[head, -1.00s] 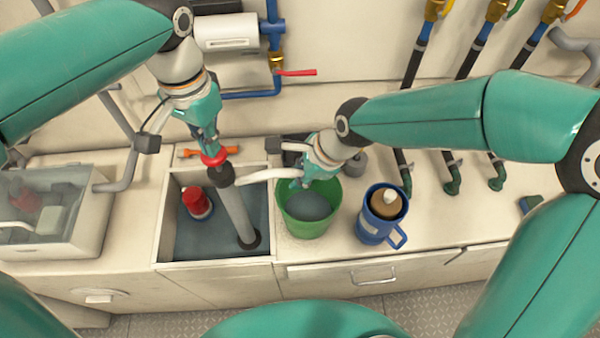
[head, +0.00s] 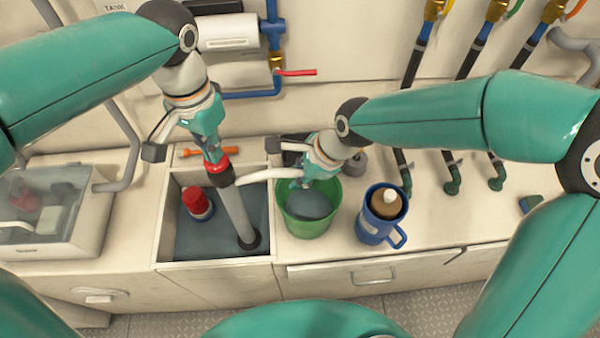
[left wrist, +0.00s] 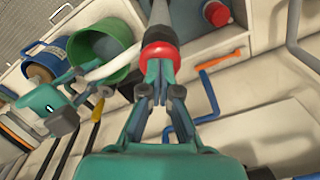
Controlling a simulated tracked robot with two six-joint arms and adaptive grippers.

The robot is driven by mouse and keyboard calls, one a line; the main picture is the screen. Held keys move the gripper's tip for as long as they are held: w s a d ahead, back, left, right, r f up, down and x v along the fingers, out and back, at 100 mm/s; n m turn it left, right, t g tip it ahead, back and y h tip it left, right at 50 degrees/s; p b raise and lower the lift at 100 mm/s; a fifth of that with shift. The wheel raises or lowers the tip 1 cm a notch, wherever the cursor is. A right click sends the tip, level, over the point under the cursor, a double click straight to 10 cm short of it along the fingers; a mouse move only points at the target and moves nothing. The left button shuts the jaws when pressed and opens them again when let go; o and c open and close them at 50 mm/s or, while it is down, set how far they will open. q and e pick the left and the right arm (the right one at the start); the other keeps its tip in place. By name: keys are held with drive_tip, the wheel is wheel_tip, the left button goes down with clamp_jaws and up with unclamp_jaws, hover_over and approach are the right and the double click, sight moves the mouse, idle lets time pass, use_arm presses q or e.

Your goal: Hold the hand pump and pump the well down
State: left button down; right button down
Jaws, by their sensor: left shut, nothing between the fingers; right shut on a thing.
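The hand pump (head: 236,212) stands tilted in the open well (head: 164,222), its grey tube reaching into dark water. Its red handle (head: 217,164) sits close above the black pump head. My left gripper (head: 212,150) is shut at the red handle; in the left wrist view its closed fingertips (left wrist: 159,70) meet the red ring, with nothing seen between them. A white hose (head: 262,175) runs from the pump head to the green bucket (head: 312,226), which holds dark water. My right gripper (head: 304,182) is shut on the hose end over the bucket; the fingers are partly hidden.
A blue mug (head: 375,228) with a brown item stands right of the bucket. A clear-lidded box (head: 50,215) is at left. An orange tool (head: 210,152) lies behind the well. Pipes and valves line the wall.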

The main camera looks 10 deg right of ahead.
use_arm(q)
drive_tip(key=shift+r, duration=1.85)
drive_tip(key=shift+f, duration=2.3)
drive_tip(key=shift+r, duration=4.8)
